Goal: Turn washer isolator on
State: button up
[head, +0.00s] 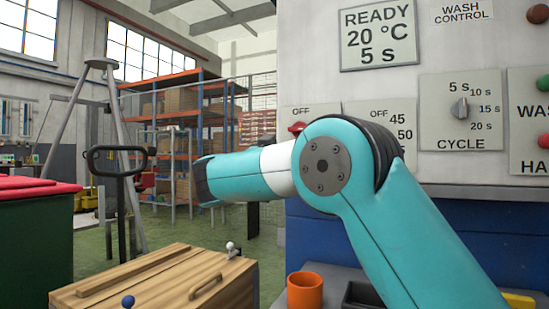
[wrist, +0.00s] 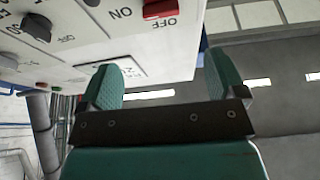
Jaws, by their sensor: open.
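The washer isolator is a red rotary handle (head: 297,127) on the white control panel (head: 462,50), under the word OFF in the head view. My arm covers its lower part there. In the wrist view the red handle (wrist: 160,9) is at the top edge, beside the words OFF and ON, partly cut off. I cannot tell its exact setting. My gripper (wrist: 163,62) is open and empty in the wrist view, its two teal fingers apart. The handle lies beyond the fingertips, outside the gap, not touched. In the head view the fingers cannot be made out.
A grey dial (wrist: 36,27) sits beside the isolator; a cycle knob (head: 460,108) is further right. Below are an orange cup (head: 305,292) and a wooden crate (head: 160,283). A red-lidded green bin (head: 35,225) stands left. Open floor lies behind the crate.

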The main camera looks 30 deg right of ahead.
jog(key=b+v, duration=0.1)
jog(key=v, duration=0.2)
jog(key=shift+s+a+b, duration=0.15)
jog(key=shift+b, duration=0.2)
jog(key=shift+f, duration=0.1)
